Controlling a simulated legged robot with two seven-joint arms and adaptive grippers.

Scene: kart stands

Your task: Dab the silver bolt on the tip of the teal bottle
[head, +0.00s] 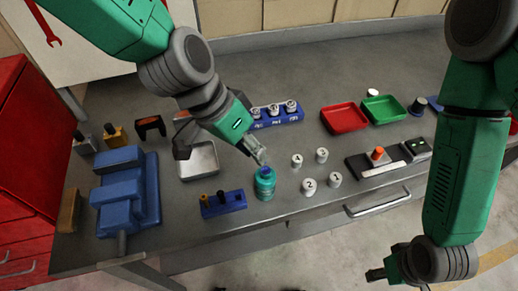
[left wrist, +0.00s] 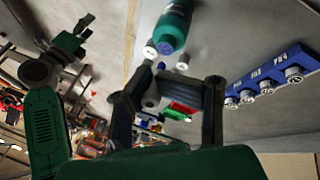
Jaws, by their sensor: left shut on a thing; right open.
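The teal bottle (head: 265,186) stands upright near the front of the grey bench, with a blue tip (head: 265,171) on top. My left gripper (head: 257,154) is just above and behind the tip. In the left wrist view the bottle (left wrist: 175,28) and its blue tip (left wrist: 167,48) lie just beyond my left fingers (left wrist: 165,82). A small silver-grey piece, seemingly the silver bolt (left wrist: 151,99), is held between them, mostly hidden. I cannot tell whether it touches the tip. My right gripper (head: 376,274) is low, in front of the bench, open and away from the bottle.
White numbered cylinders (head: 308,186) stand right of the bottle. A blue block (head: 224,204) stands left of it, before a metal tray (head: 199,160). A blue bolt rack (head: 278,114) is behind. Red (head: 344,118) and green (head: 384,109) trays are right, a blue vise (head: 127,190) left.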

